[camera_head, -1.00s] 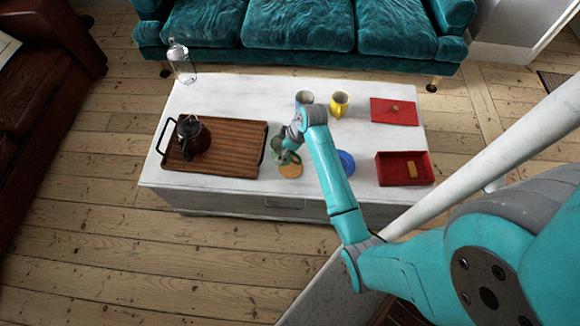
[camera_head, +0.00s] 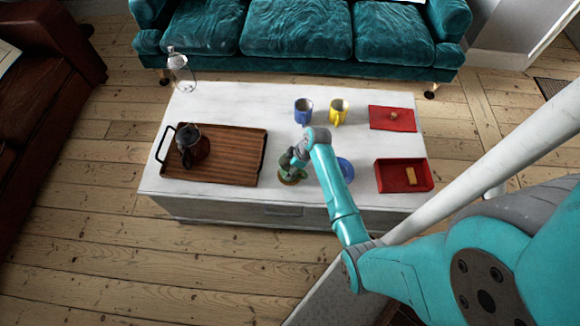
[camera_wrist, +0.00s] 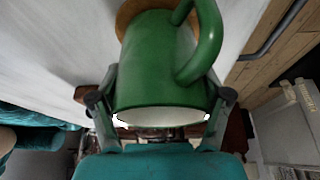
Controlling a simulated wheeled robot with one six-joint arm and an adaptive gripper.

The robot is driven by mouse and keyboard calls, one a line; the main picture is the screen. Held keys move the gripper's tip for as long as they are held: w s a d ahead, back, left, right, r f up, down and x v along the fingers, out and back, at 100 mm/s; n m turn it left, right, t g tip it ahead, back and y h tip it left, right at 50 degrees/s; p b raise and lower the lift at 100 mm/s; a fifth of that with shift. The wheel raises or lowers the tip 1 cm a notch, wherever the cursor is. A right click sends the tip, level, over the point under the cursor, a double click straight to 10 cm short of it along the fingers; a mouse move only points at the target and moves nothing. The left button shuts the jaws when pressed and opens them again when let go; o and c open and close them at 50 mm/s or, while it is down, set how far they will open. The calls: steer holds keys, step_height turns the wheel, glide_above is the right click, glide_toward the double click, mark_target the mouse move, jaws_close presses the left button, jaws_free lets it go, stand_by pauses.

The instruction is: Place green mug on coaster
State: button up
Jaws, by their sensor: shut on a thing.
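The green mug (camera_wrist: 158,62) fills the middle of the wrist view, its handle to the right and its rim towards me. My gripper (camera_wrist: 160,98) is shut on the mug, one finger on each side of its body. The tan round coaster (camera_wrist: 128,14) shows just beyond the mug's base. In the head view the mug (camera_head: 286,166) is directly over the coaster, which it mostly hides. I cannot tell whether the base touches the coaster. My gripper (camera_head: 291,158) is partly hidden by my wrist there.
The white table (camera_head: 240,100) also holds a wooden tray (camera_head: 235,155) with a dark teapot (camera_head: 194,146) at left. A blue mug (camera_head: 303,111), a yellow mug (camera_head: 339,110) and a blue disc (camera_head: 346,169) are nearby. A red box (camera_head: 404,187) and red lid (camera_head: 392,124) lie at right.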

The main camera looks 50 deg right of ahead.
steer(key=shift+f, duration=0.15)
steer(key=o, duration=1.7)
steer(key=shift+f, duration=0.1)
steer(key=v, duration=1.2)
steer(key=s+a+f+m+t+h, duration=0.2)
steer(key=s+a+m+t+h, duration=0.25)
steer(key=s+a, duration=1.1)
steer(key=s+a+r+t, duration=0.2)
steer(key=s+a+r, duration=0.1)
steer(key=r, duration=0.5)
steer(key=s+a+r+m+t+y, duration=0.1)
steer(key=s+a+r+t, duration=0.1)
steer(key=s+r, duration=0.3)
steer(key=s+a+r+m+t+y, duration=0.1)
steer(key=s+r, duration=0.4)
steer(key=r, duration=0.6)
steer(key=shift+s+a+r+t, duration=0.1)
steer(key=shift+a+t, duration=0.75)
steer(key=shift+a, duration=0.45)
